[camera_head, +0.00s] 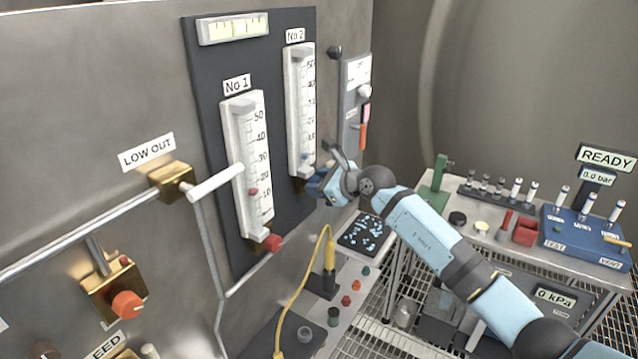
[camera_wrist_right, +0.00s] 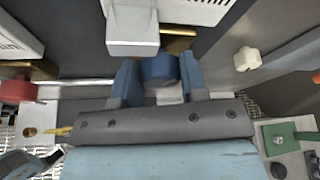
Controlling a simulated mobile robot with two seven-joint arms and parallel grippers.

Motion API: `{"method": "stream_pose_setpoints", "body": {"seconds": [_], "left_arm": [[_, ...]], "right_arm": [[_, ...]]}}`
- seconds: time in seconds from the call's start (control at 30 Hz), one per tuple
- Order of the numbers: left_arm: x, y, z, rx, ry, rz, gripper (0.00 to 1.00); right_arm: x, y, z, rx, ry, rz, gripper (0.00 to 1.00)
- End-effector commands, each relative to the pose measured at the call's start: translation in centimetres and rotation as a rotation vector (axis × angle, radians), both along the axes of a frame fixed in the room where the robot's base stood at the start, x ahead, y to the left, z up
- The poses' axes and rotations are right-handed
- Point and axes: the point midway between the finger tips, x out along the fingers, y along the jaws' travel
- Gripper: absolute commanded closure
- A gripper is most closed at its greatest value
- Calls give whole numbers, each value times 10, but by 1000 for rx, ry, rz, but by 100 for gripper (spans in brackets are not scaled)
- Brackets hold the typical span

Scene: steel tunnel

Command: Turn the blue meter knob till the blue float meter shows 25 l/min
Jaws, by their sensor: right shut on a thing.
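The No 2 float meter (camera_head: 301,112) is a white upright scale on the dark panel, with a small blue float (camera_head: 304,157) low in it, near the bottom of the scale. My right gripper (camera_head: 322,184) is at the foot of this meter. In the right wrist view, the blue knob (camera_wrist_right: 158,68) sits between the two fingers of my right gripper (camera_wrist_right: 159,82), which is shut on it. The meter's pale lower end (camera_wrist_right: 132,25) shows just above the knob. In the head view, the gripper largely hides the knob. My left gripper is not seen.
The No 1 meter (camera_head: 246,165) with a red float and red knob (camera_head: 271,242) is to the left. A white valve handle (camera_head: 215,183) sticks out beside it. A yellow cable (camera_head: 304,285) hangs below. A bench (camera_head: 480,232) with bottles stands at right.

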Motion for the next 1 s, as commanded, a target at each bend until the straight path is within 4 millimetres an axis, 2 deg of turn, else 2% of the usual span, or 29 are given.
{"method": "stream_pose_setpoints", "body": {"seconds": [0.3,0.63,0.67,0.77,1.0], "left_arm": [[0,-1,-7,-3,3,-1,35],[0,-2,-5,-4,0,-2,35],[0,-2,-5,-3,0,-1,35],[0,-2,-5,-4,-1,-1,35],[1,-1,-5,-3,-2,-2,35]], "right_arm": [[2,-2,-1,188,259,-1,84],[2,-2,0,210,290,-1,84],[2,-2,0,210,290,-1,58],[2,-2,0,210,290,-1,35],[1,-1,0,210,289,-1,35]]}}
